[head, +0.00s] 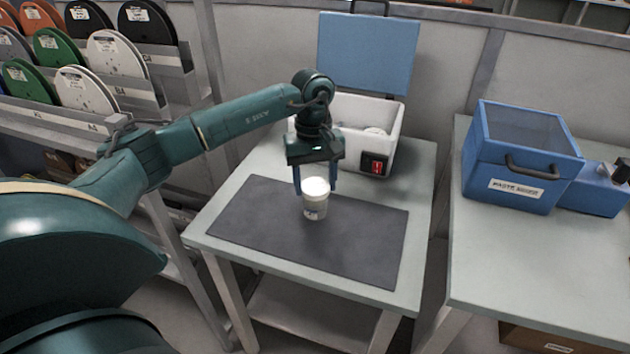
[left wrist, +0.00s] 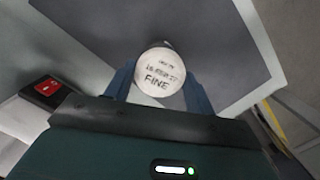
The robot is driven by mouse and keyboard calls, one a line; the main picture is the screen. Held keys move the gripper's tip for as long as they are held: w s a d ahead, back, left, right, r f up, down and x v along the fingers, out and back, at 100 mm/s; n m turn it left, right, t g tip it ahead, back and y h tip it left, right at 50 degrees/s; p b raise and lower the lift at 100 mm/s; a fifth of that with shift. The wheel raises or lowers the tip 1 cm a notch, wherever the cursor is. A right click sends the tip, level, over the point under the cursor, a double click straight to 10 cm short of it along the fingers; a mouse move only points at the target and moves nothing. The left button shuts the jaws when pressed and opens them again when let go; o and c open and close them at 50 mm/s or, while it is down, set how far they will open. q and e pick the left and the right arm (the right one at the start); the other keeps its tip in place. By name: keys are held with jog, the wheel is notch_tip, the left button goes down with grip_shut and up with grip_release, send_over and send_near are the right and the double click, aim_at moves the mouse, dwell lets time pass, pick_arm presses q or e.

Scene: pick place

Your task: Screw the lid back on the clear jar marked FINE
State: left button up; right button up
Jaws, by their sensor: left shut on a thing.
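The clear jar (head: 315,210) stands upright on the dark mat, with pale contents and a small label. The white lid (head: 316,187) is at the jar's mouth; I cannot tell whether it is threaded on. My left gripper (head: 316,184) points down over the jar and is shut on the lid, one blue finger on each side. In the left wrist view the lid (left wrist: 160,73) shows its round top with handwriting ending in FINE, between the fingers of the left gripper (left wrist: 160,82). The lid hides most of the jar there. My right gripper is not in view.
The dark mat (head: 260,225) lies on a pale table (head: 415,200). Behind stands a white box (head: 398,130) with a red switch and a raised blue lid (head: 368,50). A blue bin (head: 520,155) stands on the right-hand table. The mat around the jar is clear.

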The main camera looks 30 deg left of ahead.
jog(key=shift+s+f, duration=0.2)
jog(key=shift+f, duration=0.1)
